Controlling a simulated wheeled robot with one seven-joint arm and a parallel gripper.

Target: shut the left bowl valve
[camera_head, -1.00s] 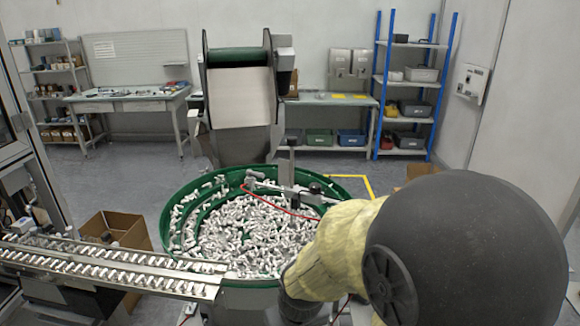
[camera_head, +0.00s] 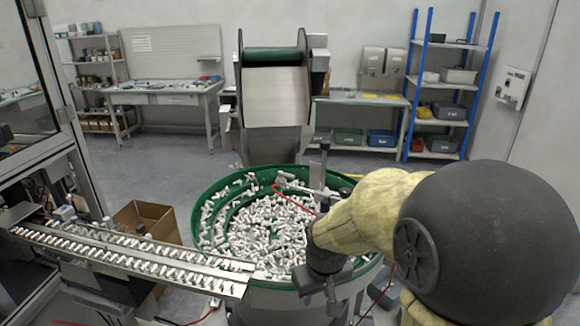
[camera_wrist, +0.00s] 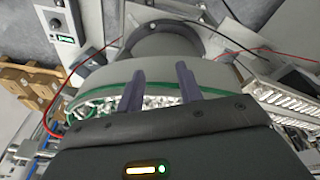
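My gripper (camera_wrist: 160,82) shows in the wrist view with its two fingers apart and nothing between them. In the head view my dark wrist hangs at the front right rim of the green bowl (camera_head: 222,188), and the fingertips are hard to make out. The bowl is full of small white and grey parts, and its green rim also shows beyond the fingers in the wrist view (camera_wrist: 100,92). A red hose (camera_head: 297,203) crosses the bowl in the head view; a red hose also curves at the left of the wrist view (camera_wrist: 47,112). I cannot pick out the left bowl valve.
A metal feed track (camera_head: 130,250) with rows of parts runs left from the bowl. A cardboard box (camera_head: 147,220) stands behind it. A hopper (camera_head: 275,95) rises behind the bowl. In the wrist view a grey control box (camera_wrist: 62,22) is at upper left.

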